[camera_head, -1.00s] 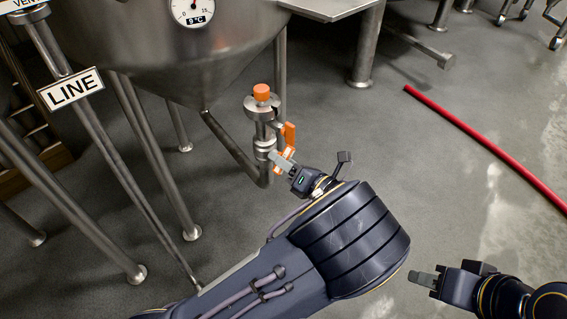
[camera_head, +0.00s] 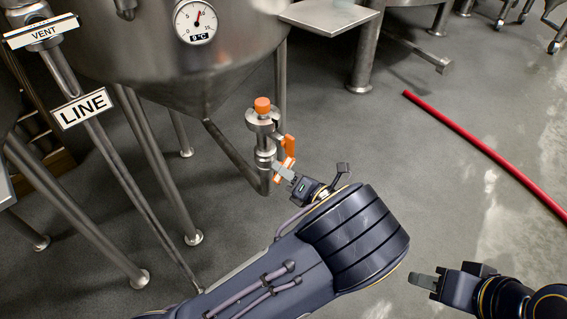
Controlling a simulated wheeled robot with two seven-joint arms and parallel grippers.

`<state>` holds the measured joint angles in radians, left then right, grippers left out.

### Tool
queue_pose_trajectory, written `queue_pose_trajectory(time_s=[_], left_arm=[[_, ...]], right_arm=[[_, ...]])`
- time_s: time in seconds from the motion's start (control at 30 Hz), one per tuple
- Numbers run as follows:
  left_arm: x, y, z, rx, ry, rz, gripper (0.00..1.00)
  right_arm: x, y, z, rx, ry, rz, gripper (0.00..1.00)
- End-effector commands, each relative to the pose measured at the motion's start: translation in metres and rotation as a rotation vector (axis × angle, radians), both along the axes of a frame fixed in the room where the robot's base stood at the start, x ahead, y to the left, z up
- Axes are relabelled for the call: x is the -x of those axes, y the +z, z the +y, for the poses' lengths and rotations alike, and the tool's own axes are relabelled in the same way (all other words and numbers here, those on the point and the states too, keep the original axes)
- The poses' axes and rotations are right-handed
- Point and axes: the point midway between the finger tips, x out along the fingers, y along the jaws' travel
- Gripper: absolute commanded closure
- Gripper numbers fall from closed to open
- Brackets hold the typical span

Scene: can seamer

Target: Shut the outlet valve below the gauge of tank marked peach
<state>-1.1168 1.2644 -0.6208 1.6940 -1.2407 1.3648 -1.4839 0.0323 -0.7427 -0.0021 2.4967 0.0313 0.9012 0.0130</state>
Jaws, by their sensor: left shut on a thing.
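The outlet valve (camera_head: 265,145) is a steel fitting with an orange cap on top and an orange lever (camera_head: 289,146) on its right side. It sits on the outlet pipe under a steel cone-bottomed tank (camera_head: 165,60). The round gauge (camera_head: 195,22) on the tank reads 9 °C. My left gripper (camera_head: 284,172) is at the valve's right side, its fingers at the lower part of the orange lever and shut on it. The hold itself is partly hidden. My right gripper (camera_head: 424,281) is at the lower right, away from the valve; its finger opening does not show clearly. No peach mark is in view.
A LINE sign (camera_head: 83,107) and a VENT sign (camera_head: 41,31) hang on pipes at left. Tank legs (camera_head: 160,160) stand around the outlet pipe. A red hose (camera_head: 480,145) lies on the floor at right. A steel platform (camera_head: 328,14) is at the top.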

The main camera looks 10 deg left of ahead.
Motion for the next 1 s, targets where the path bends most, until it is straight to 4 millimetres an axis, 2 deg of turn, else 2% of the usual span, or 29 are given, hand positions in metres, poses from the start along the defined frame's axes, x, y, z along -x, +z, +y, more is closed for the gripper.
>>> queue_pose_trajectory(time_s=[0.03,0.1,0.4,0.7,1.0], left_arm=[[0.001,0.009,0.001,-0.02,0.0,0.031,1.0],[0.001,0.01,0.001,-0.048,0.0,0.074,1.0],[0.001,0.008,0.001,-0.191,0.002,0.284,1.0],[0.001,0.004,0.0,-0.316,0.0,0.463,1.0],[0.001,0.002,0.0,-0.382,0.0,0.561,1.0]], right_arm=[[0.0,0.022,0.0,0.0,0.0,-0.001,0.64],[0.0,0.038,0.0,0.0,0.0,-0.001,0.64],[0.0,0.096,0.0,0.0,0.0,-0.001,0.64],[0.0,0.125,0.0,0.0,0.0,0.0,0.64],[0.0,0.136,0.0,0.0,0.0,0.0,0.64]])
